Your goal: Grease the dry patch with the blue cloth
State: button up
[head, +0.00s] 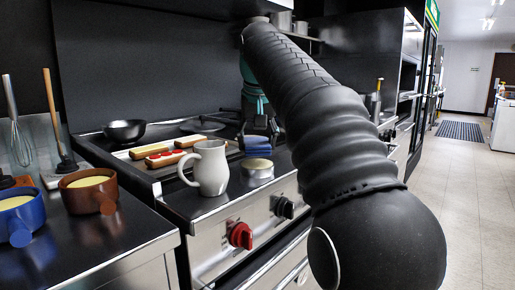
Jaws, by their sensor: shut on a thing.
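My gripper (259,130) is over the right part of the cooking surface, partly hidden behind my arm. It is shut on the blue cloth (257,145), a folded blue bundle low at the fingertips. I cannot tell whether the cloth touches the surface. I cannot make out the dry patch with certainty. A low round tin (257,169) with a pale yellow top stands just in front of the cloth.
A white jug (209,168) stands left of the tin. Hot-dog-like items (166,158) lie on the griddle, with a black bowl (124,131) behind. Brown (88,192) and blue (20,218) pots stand on the left counter. Red (240,236) and black knobs line the front.

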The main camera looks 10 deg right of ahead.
aim_at(258, 140)
jog(key=shift+r, duration=1.75)
jog(key=shift+d, duration=0.15)
